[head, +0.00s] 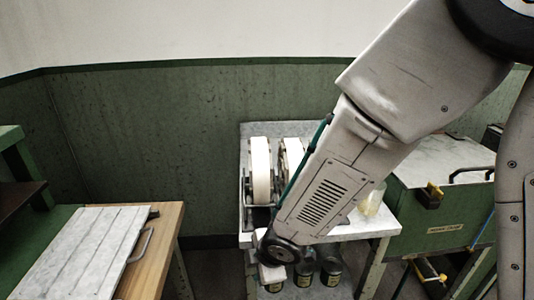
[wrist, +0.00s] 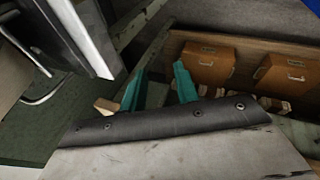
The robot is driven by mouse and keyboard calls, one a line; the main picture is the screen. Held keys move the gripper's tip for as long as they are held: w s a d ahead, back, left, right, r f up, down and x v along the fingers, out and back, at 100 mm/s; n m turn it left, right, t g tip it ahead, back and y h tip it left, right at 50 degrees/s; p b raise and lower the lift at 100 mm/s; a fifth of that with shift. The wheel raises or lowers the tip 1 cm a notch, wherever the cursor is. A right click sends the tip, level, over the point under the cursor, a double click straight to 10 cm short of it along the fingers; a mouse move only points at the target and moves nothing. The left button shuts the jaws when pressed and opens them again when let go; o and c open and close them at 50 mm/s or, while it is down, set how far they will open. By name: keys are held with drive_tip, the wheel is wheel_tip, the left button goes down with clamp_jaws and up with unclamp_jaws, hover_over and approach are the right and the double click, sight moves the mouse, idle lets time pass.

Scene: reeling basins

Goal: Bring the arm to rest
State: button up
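My arm comes down from the upper right in the head view, and its lower end hangs in front of a white-topped bench (head: 345,229). The gripper's fingers cannot be made out in that view. In the wrist view the two teal fingers of my gripper (wrist: 158,88) stand apart, with nothing seen held between them. A small light-wood piece (wrist: 105,106) shows beside the left finger; I cannot tell whether it touches.
White reels (head: 260,170) stand on the bench, with dark jars (head: 331,272) below. A green cabinet (head: 440,225) is at right. A slatted white board (head: 85,250) lies on the left table. Brown drawer-like boxes (wrist: 209,64) show in the wrist view.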

drive_tip(key=s+d+r+m+g+h, duration=0.1)
drive_tip(key=s+d+r+m+h, duration=0.1)
drive_tip(key=d+r+m, duration=0.45)
drive_tip(key=s+d+r+m+g+h, duration=0.1)
drive_tip(key=d+r+m+h, duration=0.15)
drive_tip(key=d, duration=0.65)
drive_tip(key=s+d+r+m+y, duration=0.1)
drive_tip(key=s+d+r+m, duration=1.1)
drive_tip(key=s+d+r, duration=0.1)
drive_tip(key=shift+s+r+g, duration=0.3)
drive_tip(key=shift+s+r, duration=0.55)
drive_tip(key=shift+r, duration=0.1)
